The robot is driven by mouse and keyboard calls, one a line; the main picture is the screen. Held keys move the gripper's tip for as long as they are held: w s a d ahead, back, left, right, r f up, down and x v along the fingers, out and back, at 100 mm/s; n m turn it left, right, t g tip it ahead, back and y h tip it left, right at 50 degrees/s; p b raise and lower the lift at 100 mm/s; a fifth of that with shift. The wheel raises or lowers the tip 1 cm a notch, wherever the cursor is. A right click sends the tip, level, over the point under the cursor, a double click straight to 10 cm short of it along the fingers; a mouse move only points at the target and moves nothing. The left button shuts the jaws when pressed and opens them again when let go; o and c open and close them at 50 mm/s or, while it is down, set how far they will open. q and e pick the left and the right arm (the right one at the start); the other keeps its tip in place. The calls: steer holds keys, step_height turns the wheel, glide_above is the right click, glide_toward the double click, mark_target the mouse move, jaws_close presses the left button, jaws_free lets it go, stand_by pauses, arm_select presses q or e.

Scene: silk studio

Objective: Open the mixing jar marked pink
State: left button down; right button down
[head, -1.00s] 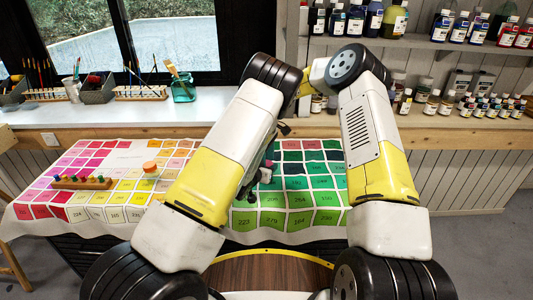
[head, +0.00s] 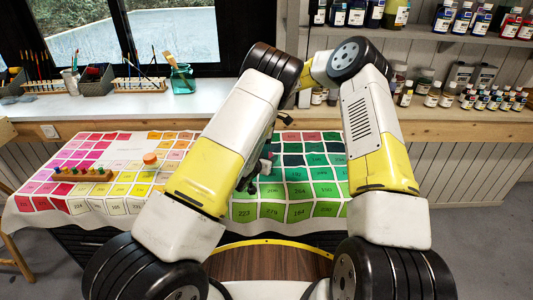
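A small clear jar with an orange lid (head: 150,159) stands upright on the colour-chart cloth, left of centre. I cannot read any mark on it, and no jar plainly marked pink can be made out. My arms are folded up in front of me. A dark part of what looks like my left gripper (head: 264,168) shows between the arms, over the green squares; its fingers are mostly hidden behind the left arm. It is well to the right of the jar and apart from it. My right gripper cannot be made out.
A wooden rack with coloured pegs or small bottles (head: 82,174) lies on the cloth (head: 120,206) at the left. Brush holders and a teal glass jar (head: 182,78) stand on the back counter (head: 130,106). Paint bottles (head: 356,15) fill the shelves at right. The cloth's front left is clear.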

steer(key=shift+n, duration=0.3)
steer(key=c, duration=0.7)
jaws_free()
steer(key=shift+c, duration=0.2)
